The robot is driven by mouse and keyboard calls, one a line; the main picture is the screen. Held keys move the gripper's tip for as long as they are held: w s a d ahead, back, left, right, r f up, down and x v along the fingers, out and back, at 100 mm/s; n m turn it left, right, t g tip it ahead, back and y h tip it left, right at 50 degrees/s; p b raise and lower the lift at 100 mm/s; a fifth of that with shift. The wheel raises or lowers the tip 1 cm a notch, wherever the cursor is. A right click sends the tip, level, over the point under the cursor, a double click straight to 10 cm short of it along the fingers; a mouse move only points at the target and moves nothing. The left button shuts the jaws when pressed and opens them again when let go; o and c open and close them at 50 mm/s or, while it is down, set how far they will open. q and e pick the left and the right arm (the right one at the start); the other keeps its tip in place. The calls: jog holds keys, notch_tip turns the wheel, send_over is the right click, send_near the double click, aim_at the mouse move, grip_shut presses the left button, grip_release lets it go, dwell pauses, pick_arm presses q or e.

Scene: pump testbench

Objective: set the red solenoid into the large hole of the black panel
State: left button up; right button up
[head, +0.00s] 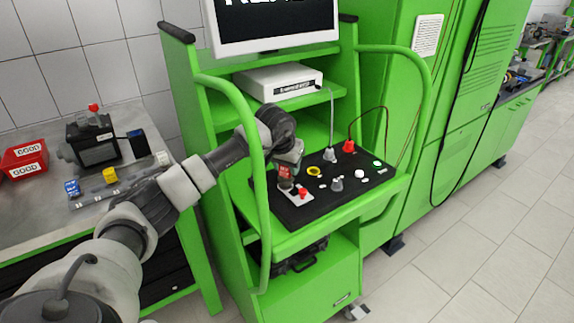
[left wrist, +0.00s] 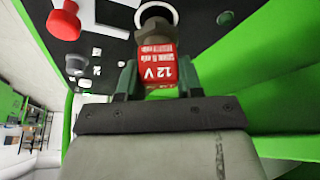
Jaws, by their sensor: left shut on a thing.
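The red solenoid (left wrist: 160,68), with a white "12 V" label, sits between the fingers of my left gripper (left wrist: 157,82) in the left wrist view. The gripper is shut on it. Its metal end points at the large hole (left wrist: 157,13) with a pale rim in the black panel (left wrist: 110,48). The end overlaps the lower part of the hole; I cannot tell whether it has entered. In the head view the solenoid (head: 285,172) shows small below my left gripper (head: 287,166), over the left part of the black panel (head: 345,194). My right gripper is not in view.
A red button (head: 302,193) stands close to the solenoid on the panel. The green cart's tube handle (head: 252,150) is beside my left arm.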

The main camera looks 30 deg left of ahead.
pick_arm(q)
jog(key=shift+f+b, duration=0.65)
jog(key=shift+f, duration=0.15)
dwell(0.6)
jog(key=shift+r, duration=0.1)
jog(key=o, duration=1.4)
jog(key=shift+r, duration=0.1)
jog(key=shift+r+p, duration=2.65)
jog(key=shift+r, duration=1.2)
